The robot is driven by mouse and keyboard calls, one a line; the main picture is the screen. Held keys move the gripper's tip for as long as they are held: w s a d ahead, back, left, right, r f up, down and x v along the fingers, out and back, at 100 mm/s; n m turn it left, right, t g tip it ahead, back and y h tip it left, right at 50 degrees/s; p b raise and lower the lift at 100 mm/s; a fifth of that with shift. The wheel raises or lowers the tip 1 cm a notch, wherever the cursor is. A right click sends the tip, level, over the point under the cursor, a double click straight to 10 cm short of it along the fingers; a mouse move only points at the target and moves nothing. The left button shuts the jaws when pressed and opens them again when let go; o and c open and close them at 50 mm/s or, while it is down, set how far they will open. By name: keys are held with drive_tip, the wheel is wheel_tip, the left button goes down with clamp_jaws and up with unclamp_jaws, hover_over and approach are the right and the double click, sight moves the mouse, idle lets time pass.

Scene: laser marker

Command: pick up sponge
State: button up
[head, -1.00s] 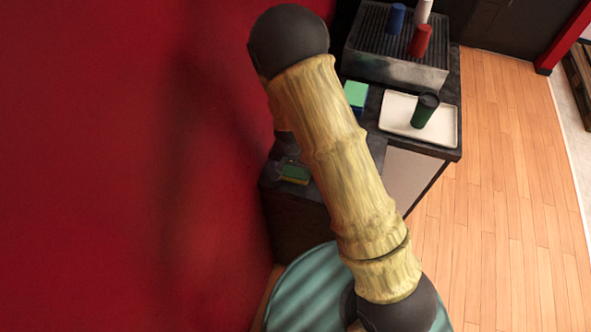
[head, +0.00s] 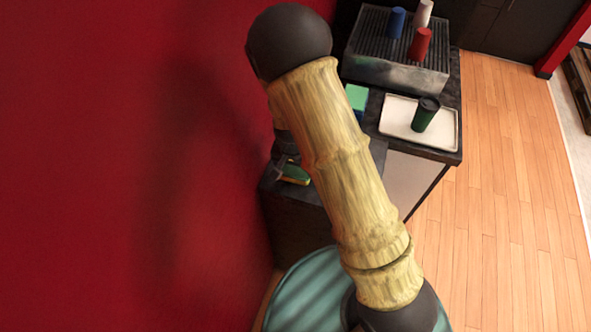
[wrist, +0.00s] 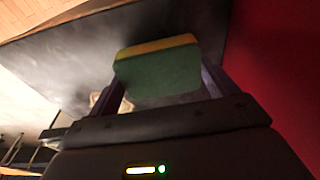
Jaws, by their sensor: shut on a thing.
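The sponge (wrist: 158,70) is green with a yellow layer along one side. In the wrist view it sits between the two fingers of my gripper (wrist: 162,88), which is shut on it. In the head view the sponge (head: 296,175) shows at the left end of the dark counter (head: 318,190), beside the red wall. There my gripper (head: 284,166) is at its left side and mostly hidden behind my arm.
A white tray (head: 448,131) with a dark green cup (head: 425,114) stands on the counter to the right. A green box (head: 357,97) is left of it. Behind is a ribbed machine (head: 395,72) bearing blue, red and white cups. The red wall (head: 130,160) is close on the left.

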sight(295, 169)
wheel_tip(295, 169, up, 8)
drive_tip(key=shift+r, duration=0.1)
idle(0.5)
drive_tip(key=shift+o, duration=1)
drive_tip(key=shift+c, duration=0.6)
